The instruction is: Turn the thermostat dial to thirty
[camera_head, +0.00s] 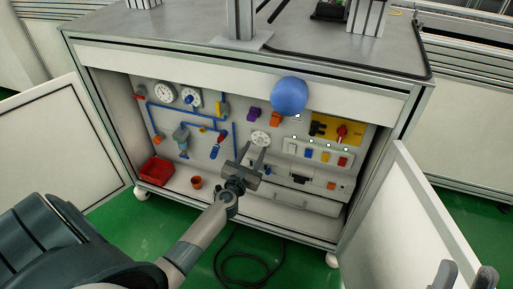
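A round whitish dial (260,138), which looks like the thermostat dial, sits on the back panel inside the open cabinet. Its scale and setting are too small to read. My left gripper (254,150) reaches in from the lower left, its fingers pointing at the panel. The fingers are apart, with their tips just below the dial in the picture. I cannot tell whether they touch it. My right gripper (465,274) shows only by its two spread fingertips at the bottom right, in front of the right door and away from the panel.
Two gauges (164,92), blue pipes and valves fill the panel's left. A yellow switch plate (336,130) and coloured buttons are at right. A blue ball (289,95) overlaps the cabinet's top edge.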

